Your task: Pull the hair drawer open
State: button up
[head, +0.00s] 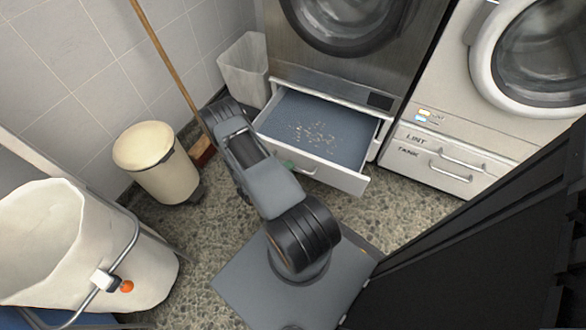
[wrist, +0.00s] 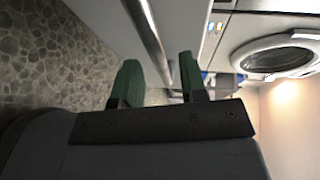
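The hair drawer (head: 355,182) is pulled out from under the dark left machine in the head view. Pale crumbs lie on its blue-grey floor. Its handle (head: 308,172) is on the white front. My gripper (head: 287,163) is at the drawer front by the handle, mostly hidden behind my arm. In the wrist view my gripper (wrist: 159,64) has its two green fingers spread apart. The bar handle (wrist: 149,32) runs toward the gap between them; I cannot tell whether either finger touches it.
A white machine (head: 450,100) with lint and tank drawers (head: 440,160) stands at the right. A cream pedal bin (head: 158,165), a broom (head: 165,50), a clear bin (head: 245,70) and a large white hamper (head: 60,240) line the left. Speckled floor (head: 400,210) shows right of the drawer.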

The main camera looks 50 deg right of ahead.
jog(key=shift+x, duration=1.3)
jog(key=shift+c, duration=0.4)
grip_shut()
